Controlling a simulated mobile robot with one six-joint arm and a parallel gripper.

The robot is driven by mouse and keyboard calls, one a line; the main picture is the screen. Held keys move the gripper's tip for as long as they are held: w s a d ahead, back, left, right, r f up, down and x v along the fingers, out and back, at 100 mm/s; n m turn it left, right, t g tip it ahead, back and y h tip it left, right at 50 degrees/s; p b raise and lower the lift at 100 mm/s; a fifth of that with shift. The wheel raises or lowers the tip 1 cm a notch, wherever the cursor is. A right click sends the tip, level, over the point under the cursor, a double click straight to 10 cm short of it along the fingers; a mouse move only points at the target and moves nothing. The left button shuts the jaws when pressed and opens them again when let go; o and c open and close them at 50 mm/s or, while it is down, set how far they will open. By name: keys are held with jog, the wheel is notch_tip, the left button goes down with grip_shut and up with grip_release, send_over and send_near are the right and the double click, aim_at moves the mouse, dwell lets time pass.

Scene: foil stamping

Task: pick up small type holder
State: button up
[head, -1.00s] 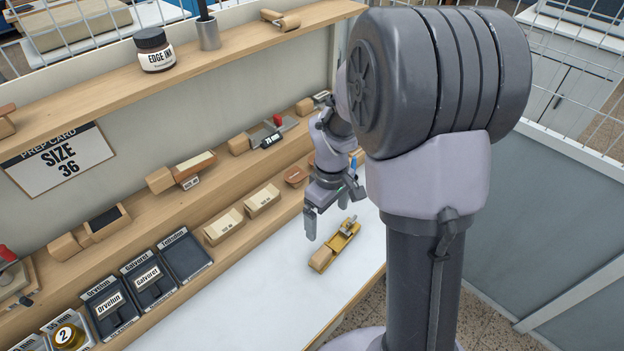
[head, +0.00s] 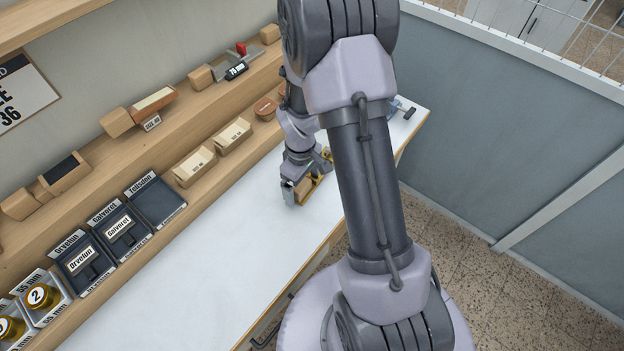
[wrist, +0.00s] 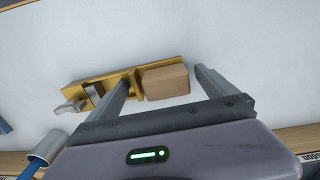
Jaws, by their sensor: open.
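The small type holder, a brass frame with a wooden handle block, lies on the white bench top. In the wrist view its brass body (wrist: 92,88) is at left of centre and its wooden handle (wrist: 166,82) at the centre. In the head view it is partly hidden by my arm, with some brass (head: 318,188) showing. My gripper (wrist: 163,78) is open and empty above it. The left finger overlaps the brass next to the handle, and the right finger is just beyond the handle's free end. I cannot tell the height gap.
The bench top (head: 235,240) is clear in front of the holder. A stepped wooden shelf behind carries labelled wooden holders (head: 194,167), dark type trays (head: 155,200) and brass rolls (head: 42,296). A blue-handled tool (head: 404,108) lies near the bench's right end.

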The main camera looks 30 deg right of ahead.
jog(key=shift+r, duration=0.15)
jog(key=shift+c, duration=0.7)
jog(key=c, duration=1.8)
jog(key=shift+c, duration=0.2)
